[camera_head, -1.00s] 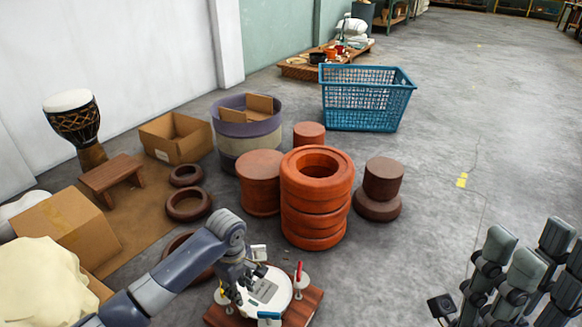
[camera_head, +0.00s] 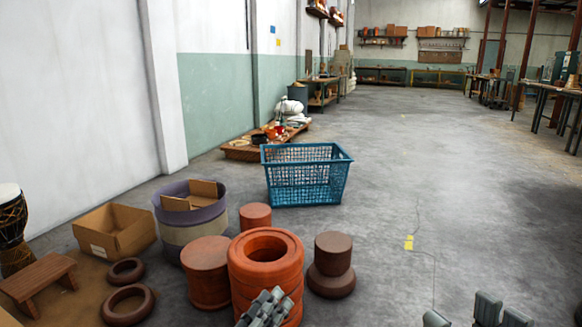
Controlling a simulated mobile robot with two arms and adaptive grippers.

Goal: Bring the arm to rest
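My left gripper (camera_head: 265,308) shows as grey segmented parts at the bottom edge, in front of the stacked orange clay rings (camera_head: 266,262). Only its upper part is in view, so whether it is open or shut is unclear. Nothing is seen held in it. Grey parts of my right gripper (camera_head: 488,309) poke up at the bottom right, mostly cut off by the picture edge. The goblet drum (camera_head: 12,228) with a white head and dark patterned body stands at the left edge, partly cut off.
Beside the rings stand a brown cylinder (camera_head: 206,272) and a dark stacked piece (camera_head: 332,265). Behind are a purple-rimmed tub (camera_head: 190,222), an open cardboard box (camera_head: 115,231) and a blue basket (camera_head: 306,175). A wooden stool (camera_head: 38,281) is at left.

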